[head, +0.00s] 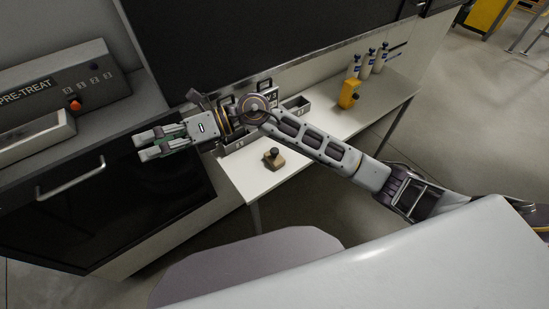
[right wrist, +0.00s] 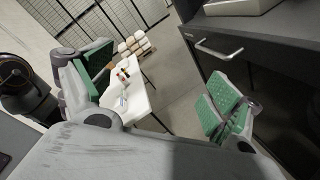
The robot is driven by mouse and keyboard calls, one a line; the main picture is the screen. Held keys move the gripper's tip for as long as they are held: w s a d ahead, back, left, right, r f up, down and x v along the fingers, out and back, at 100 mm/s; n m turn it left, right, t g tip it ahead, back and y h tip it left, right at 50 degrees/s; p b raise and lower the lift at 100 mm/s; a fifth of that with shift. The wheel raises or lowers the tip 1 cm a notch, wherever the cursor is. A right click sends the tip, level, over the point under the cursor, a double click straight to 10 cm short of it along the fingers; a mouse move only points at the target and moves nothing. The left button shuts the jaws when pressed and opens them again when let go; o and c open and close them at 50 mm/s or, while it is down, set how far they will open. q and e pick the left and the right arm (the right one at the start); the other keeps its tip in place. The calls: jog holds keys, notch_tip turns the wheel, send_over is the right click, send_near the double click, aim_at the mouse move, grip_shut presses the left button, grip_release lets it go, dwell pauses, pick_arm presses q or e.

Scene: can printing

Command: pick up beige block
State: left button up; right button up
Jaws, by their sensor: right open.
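The beige block (head: 275,163) has a dark round knob on top. It sits on the white table (head: 256,186) near its front edge, below my right forearm in the head view. My right gripper (head: 146,146) is open and empty, left of the block and apart from it, in front of the pre-treat machine. In the right wrist view its two green-padded fingers (right wrist: 160,100) are spread wide with nothing between them. I cannot make out the block in the right wrist view. My left gripper is not in view.
The pre-treat machine (head: 60,85) with its handled front (head: 72,180) stands at the left. Small grey bins (head: 296,107) sit at the table's back, partly behind my right arm. The table front beside the block is clear.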

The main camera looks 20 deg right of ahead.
jog(key=d+f+n+g+h, duration=0.1)
jog(key=d+f+n+h, duration=0.2)
jog(key=f+h, duration=0.4)
jog(key=t+h, duration=0.2)
jog(key=h, duration=1)
send_near(274, 150)
jog(key=r, duration=0.1)
jog(key=shift+s+d, duration=0.1)
jog(key=shift+s+d+f+p, duration=0.1)
jog(key=shift+d+f+p, duration=0.1)
jog(key=shift+f, duration=1.2)
jog(key=shift+s+d+f+p, duration=0.15)
jog(key=shift+f+p, duration=0.1)
jog(key=shift+f, duration=1.15)
jog(key=shift+d+f+p, duration=0.2)
jog(key=shift+f, duration=1.2)
